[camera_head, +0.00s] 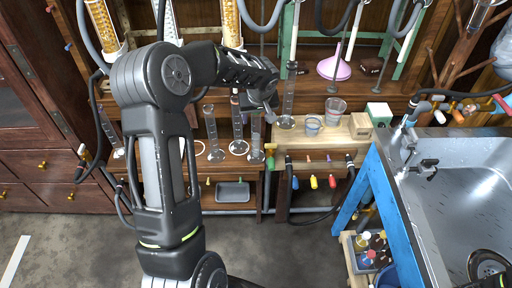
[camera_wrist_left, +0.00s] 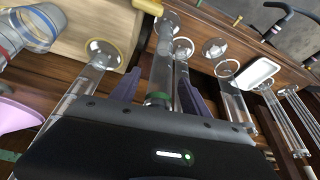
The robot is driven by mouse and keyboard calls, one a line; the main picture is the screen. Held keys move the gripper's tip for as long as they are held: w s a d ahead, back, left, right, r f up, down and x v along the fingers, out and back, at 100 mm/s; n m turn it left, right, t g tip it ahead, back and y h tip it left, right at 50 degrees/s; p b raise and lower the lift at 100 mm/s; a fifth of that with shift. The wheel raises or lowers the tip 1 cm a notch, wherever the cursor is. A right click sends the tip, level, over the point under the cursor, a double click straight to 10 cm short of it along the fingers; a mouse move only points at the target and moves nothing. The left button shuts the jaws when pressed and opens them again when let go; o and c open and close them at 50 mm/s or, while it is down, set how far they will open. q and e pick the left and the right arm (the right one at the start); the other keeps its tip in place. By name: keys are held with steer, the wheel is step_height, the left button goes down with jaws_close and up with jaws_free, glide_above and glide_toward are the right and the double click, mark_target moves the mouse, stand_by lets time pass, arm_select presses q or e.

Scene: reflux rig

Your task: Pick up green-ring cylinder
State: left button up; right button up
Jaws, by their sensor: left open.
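The green-ring cylinder (camera_wrist_left: 162,70) is a clear glass measuring cylinder. In the left wrist view its green ring shows close to the gripper body, with the foot farther away. My left gripper (camera_wrist_left: 158,90) is open, with a dark purple finger on either side of this cylinder; I cannot tell whether either touches it. In the head view my left gripper (camera_head: 262,104) is at the shelf, over the top of a clear cylinder (camera_head: 256,142) that seems to be the same one. The green ring is not clear there. My right gripper is not in view.
Other glass cylinders (camera_head: 213,135) stand close by on the left, and another cylinder (camera_head: 288,100) stands on the right. Beakers (camera_head: 335,110) stand on the pale wooden block. A pink funnel (camera_head: 334,68) is behind. A sink (camera_head: 455,190) is at right.

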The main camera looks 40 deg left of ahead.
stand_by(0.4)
arm_select(q)
jaws_close()
stand_by(0.4)
stand_by(0.8)
